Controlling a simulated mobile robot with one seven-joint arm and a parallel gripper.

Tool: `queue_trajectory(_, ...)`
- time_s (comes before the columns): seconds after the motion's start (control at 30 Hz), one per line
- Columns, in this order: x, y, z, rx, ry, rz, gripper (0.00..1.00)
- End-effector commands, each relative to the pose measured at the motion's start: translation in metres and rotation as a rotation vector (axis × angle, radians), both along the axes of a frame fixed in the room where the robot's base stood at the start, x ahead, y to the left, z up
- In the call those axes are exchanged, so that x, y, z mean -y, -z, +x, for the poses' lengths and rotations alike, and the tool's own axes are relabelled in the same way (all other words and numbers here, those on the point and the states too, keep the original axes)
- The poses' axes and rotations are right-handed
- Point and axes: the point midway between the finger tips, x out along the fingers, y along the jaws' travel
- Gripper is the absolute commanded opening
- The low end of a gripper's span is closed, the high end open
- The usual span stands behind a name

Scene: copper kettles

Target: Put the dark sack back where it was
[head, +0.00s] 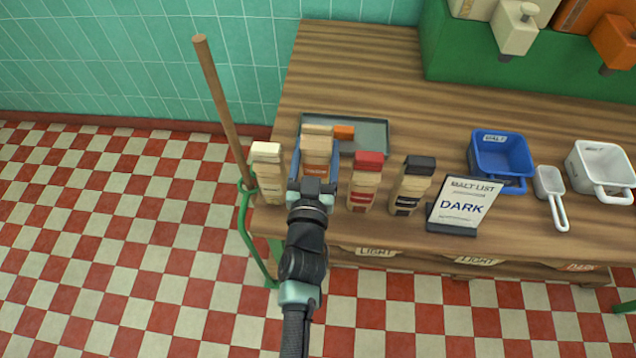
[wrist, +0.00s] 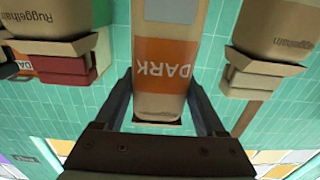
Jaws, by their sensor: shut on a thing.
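The dark sack (head: 317,146) is a kraft-paper sack with a pale top and an orange band. In the wrist view the sack (wrist: 165,65) reads DARK upside down on that band. My gripper (head: 313,184) is shut on it, with one finger on each side in the wrist view (wrist: 160,88). In the head view its top shows higher than the sacks beside it. My gripper hides its lower part, so I cannot tell whether its base touches anything. The sign (head: 460,206) reads MALT LIST, DARK.
A white-topped sack (head: 267,172) stands left, a red-topped sack (head: 367,182) and a black-topped sack (head: 412,187) right. Behind is a grey tray (head: 376,136) with an orange piece. A blue bin (head: 502,158), scoop (head: 550,185) and white bin (head: 603,168) stand right. A wooden pole (head: 220,105) rises left.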

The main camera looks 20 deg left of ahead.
Motion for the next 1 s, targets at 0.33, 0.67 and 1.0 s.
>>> queue_trajectory(0.33, 0.000, 0.046, 0.000, 0.001, 0.001, 0.001, 0.00)
queue_trajectory(0.67, 0.000, 0.083, -0.001, 0.000, 0.000, 0.000, 0.00)
queue_trajectory(1.0, 0.001, 0.085, -0.001, 0.000, 0.001, 0.001, 0.00)
